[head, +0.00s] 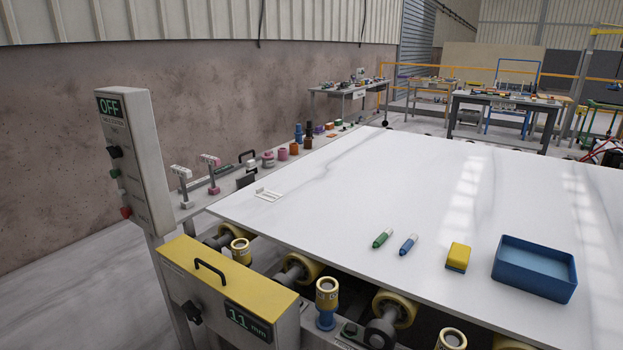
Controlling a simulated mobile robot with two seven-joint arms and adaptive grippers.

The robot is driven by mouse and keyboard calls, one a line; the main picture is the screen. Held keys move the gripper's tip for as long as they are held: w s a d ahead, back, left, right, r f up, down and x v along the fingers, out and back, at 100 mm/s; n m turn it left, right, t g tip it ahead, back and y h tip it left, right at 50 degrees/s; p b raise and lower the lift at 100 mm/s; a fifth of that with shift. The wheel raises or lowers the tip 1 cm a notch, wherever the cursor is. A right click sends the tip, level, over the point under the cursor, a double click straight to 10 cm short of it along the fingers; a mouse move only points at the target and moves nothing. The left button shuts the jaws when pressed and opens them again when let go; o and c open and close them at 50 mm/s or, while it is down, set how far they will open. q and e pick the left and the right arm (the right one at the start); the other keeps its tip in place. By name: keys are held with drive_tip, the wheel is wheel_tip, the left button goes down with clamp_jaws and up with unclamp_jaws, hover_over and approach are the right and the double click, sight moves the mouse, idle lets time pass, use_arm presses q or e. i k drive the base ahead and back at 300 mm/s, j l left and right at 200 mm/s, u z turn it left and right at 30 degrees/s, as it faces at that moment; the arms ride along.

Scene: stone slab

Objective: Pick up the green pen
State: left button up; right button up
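The green pen (382,238) is a short, thick marker with a pale tip. It lies on the white stone slab (330,205), near the slab's front edge. A blue pen (408,245) of similar shape lies just to its right, a small gap apart and roughly parallel. Neither of my grippers shows in the head view.
A yellow block (457,257) and an open blue tray (534,268) sit right of the pens. A small white item (267,194) lies at the slab's left edge. A grey control post (134,160) and a yellow-topped box (228,283) stand at left. The slab's middle is clear.

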sight(388, 231)
drive_tip(key=i+j, duration=0.15)
drive_tip(key=j, duration=0.2)
drive_tip(key=i+j, duration=0.2)
drive_tip(key=j, duration=0.15)
drive_tip(key=i+j, duration=0.5)
drive_tip(key=i+z, duration=0.05)
